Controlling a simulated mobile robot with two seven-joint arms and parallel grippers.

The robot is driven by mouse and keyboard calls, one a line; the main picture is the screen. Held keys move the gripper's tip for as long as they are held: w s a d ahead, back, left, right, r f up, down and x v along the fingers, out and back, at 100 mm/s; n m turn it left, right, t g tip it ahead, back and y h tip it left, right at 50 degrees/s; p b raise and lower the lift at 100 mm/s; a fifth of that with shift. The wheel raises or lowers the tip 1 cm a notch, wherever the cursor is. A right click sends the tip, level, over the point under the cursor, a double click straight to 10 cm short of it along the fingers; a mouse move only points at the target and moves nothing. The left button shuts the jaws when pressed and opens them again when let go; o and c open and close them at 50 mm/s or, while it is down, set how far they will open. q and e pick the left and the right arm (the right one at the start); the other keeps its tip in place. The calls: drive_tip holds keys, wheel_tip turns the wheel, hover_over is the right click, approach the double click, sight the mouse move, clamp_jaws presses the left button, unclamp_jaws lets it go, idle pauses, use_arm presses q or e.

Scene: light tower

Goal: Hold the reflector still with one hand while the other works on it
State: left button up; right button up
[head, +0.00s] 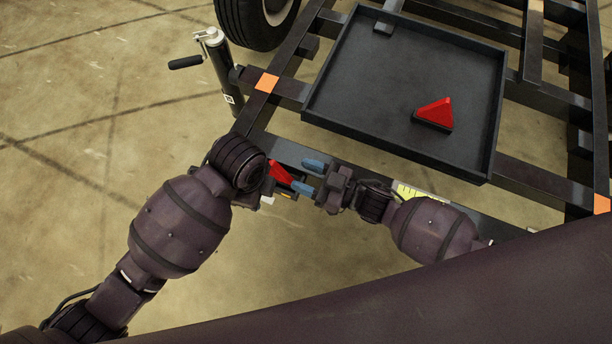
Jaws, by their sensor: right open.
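A red triangular reflector (279,173) is at the trailer's rear crossbar, between my two hands. My left wrist covers its left part. My right gripper (307,177) comes in from the right with its two blue fingers apart. Its fingertips are close to the reflector's right side, with nothing seen between them. My left arm reaches in from the left, and its wrist hides its fingers, so I cannot tell whether they touch the reflector. A second red triangular reflector (435,113) on a dark base lies in the black tray (345,118).
The tray sits on the dark trailer frame (540,180), which has orange marker patches. A jack post with a handle (213,62) stands at the upper left near a tire (256,20). A yellow label (411,191) is on the crossbar. The floor at left is clear.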

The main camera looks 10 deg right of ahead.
sight(281, 170)
drive_tip(key=shift+w+a+f, duration=0.1)
drive_tip(key=shift+f, duration=0.45)
drive_tip(key=shift+w+a+f, duration=0.1)
drive_tip(key=shift+f, duration=0.4)
drive_tip(key=shift+x, duration=3.5)
drive_tip(key=shift+f, duration=0.1)
clamp_jaws()
